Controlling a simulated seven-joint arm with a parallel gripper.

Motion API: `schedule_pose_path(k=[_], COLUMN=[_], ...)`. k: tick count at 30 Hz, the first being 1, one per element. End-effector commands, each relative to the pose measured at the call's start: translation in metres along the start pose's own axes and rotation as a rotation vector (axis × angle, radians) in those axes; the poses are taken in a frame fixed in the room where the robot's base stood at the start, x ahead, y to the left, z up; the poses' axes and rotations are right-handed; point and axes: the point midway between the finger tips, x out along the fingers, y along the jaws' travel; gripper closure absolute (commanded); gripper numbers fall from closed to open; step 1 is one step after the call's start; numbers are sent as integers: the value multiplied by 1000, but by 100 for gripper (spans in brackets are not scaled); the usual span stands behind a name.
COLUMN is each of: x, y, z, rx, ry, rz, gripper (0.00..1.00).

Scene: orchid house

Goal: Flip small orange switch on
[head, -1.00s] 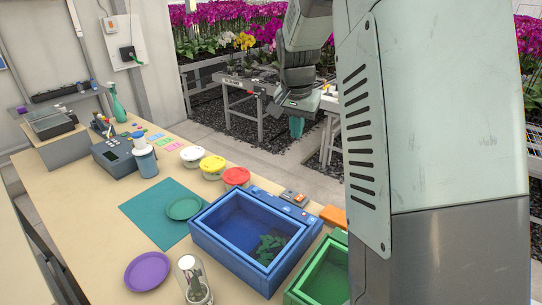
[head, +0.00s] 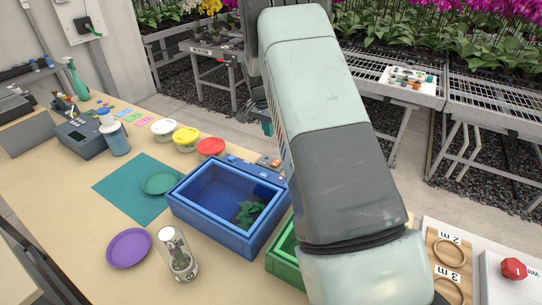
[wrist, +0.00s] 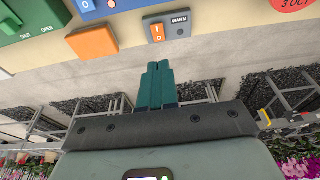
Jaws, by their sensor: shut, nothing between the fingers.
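The small orange switch (wrist: 157,32) shows in the wrist view on a grey plate, with I and O marks on its face. Beside it on the same plate is a dark part labelled WARM (wrist: 180,20). In the head view the switch (head: 274,163) is tiny, at the table's far edge behind the blue bin. My gripper's teal fingers (wrist: 155,85) are together and empty. In the wrist view their tips are just below the plate, apart from the switch. In the head view my gripper (head: 267,127) hangs beyond the table's far edge, partly hidden by my arm.
A larger orange block (wrist: 92,42) lies left of the switch in the wrist view, near a green panel marked SHUT and OPEN (wrist: 30,20). Open floor lies beyond the table edge.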

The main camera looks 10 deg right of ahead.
Motion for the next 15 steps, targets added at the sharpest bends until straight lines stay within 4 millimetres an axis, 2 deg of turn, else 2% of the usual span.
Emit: schedule_pose_path(k=[5, 15], x=[16, 88], y=[1, 1], z=[0, 1], rx=[0, 1], ry=[-2, -3], rz=[2, 2], gripper=[100, 100])
